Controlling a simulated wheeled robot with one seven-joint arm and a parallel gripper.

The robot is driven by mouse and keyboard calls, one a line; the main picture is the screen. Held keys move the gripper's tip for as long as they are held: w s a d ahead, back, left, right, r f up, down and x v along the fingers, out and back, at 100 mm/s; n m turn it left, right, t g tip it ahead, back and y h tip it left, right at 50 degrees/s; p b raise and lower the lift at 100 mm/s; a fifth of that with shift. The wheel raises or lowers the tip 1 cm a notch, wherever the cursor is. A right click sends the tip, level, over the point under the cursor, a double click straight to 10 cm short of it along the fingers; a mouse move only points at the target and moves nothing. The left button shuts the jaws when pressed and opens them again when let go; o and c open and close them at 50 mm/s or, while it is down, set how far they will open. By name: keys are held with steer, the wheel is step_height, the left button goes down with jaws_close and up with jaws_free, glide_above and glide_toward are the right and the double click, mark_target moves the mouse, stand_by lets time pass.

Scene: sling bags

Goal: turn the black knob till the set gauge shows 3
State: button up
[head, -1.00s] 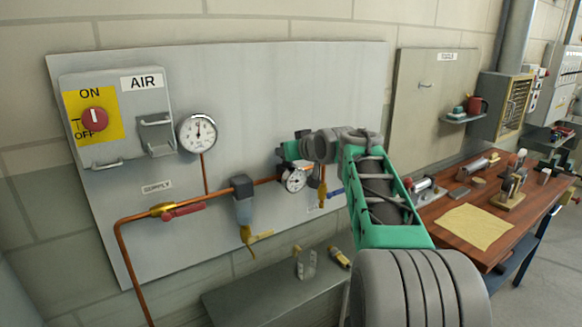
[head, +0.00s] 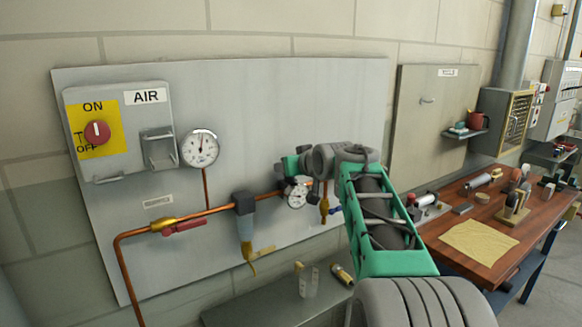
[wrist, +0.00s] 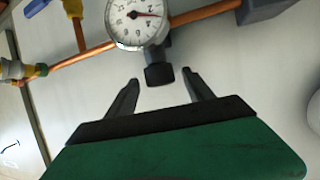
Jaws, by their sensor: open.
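The black knob (wrist: 159,75) is a small dark block on a short stem beside the set gauge in the wrist view. My gripper (wrist: 161,77) is open, with one finger on each side of the knob and a gap showing on both sides. The set gauge (wrist: 138,20) has a white dial and a thin needle; its top is cut off and I cannot read its value surely. In the head view the set gauge (head: 296,195) sits on the copper pipe, partly behind my gripper, which hides the knob there.
A grey panel carries the AIR box with a red switch (head: 97,132), a larger gauge (head: 200,148), a red-handled valve (head: 180,227) and a filter (head: 245,220). A blue-handled valve (wrist: 37,8) is near the set gauge. A wooden bench (head: 470,215) stands right.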

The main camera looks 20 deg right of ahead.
steer(key=b+v, duration=0.1)
steer(key=v, duration=0.6)
steer(key=shift+s, duration=0.25)
steer(key=shift+r, duration=0.1)
steer(key=s+d+f+m+g, duration=0.15)
steer(key=s+f+g, duration=0.25)
steer(key=s+f, duration=0.55)
steer(key=s+d+f+m+g, duration=0.15)
steer(key=s+f+g, duration=0.25)
steer(key=f, duration=1.1)
steer(key=s+a+f+g, duration=0.2)
steer(key=s+a+f, duration=0.3)
steer(key=s, duration=0.3)
steer(key=s+a+f+g, duration=0.1)
steer(key=s+a+f, duration=0.3)
steer(key=s+a, duration=0.25)
steer(key=a+r+n, duration=0.2)
steer(key=a+n, duration=0.1)
steer(key=a, duration=0.3)
steer(key=shift+s+a+r+t+p, duration=0.3)
steer(key=shift+s+a+r+t, duration=0.05)
steer(key=shift+r+t, duration=0.05)
